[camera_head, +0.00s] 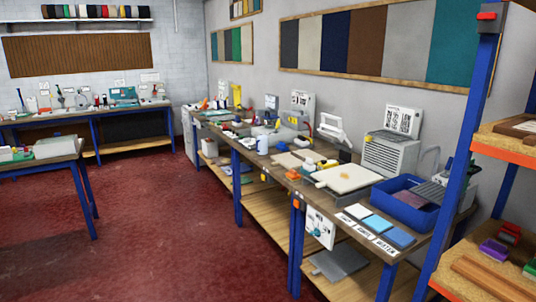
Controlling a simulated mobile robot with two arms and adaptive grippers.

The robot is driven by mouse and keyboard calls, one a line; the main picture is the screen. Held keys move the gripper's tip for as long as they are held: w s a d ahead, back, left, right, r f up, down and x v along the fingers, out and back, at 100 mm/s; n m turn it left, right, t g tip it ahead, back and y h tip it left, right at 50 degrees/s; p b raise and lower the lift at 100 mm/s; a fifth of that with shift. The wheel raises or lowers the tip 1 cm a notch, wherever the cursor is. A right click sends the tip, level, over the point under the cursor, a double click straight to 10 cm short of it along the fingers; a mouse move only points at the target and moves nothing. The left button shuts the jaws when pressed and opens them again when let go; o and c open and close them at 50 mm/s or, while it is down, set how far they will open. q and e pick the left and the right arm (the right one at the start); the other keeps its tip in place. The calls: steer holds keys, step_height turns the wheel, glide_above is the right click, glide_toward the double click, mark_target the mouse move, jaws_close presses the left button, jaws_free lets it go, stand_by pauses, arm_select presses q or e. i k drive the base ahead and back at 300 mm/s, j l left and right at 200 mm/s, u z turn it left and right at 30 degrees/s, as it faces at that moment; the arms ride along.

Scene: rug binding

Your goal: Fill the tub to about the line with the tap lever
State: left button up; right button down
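A blue tub (395,211) stands on the right part of the long workbench (330,200). Something dull purple shows inside it; I cannot tell whether it is water or make out a fill line. A pale grey curved shape (430,152), perhaps a spout, rises behind the tub near the wall. I cannot make out a tap lever. Neither of my grippers is in view.
A vented grey box (386,158) stands behind the tub, and a cream board (346,179) lies left of it. Blue and white cards (377,224) line the bench's front edge. A blue-post rack (462,150) stands at right. The red floor (170,225) is clear.

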mark_target(448, 165)
steer(key=i+l+z, duration=0.2)
steer(key=l+z, duration=0.15)
steer(key=i+l+z, duration=0.5)
steer(key=z, duration=0.2)
steer(key=i+j+z, duration=0.15)
steer(key=j, duration=0.9)
steer(key=j+z, duration=0.1)
steer(key=j, duration=0.95)
steer(key=i, duration=0.05)
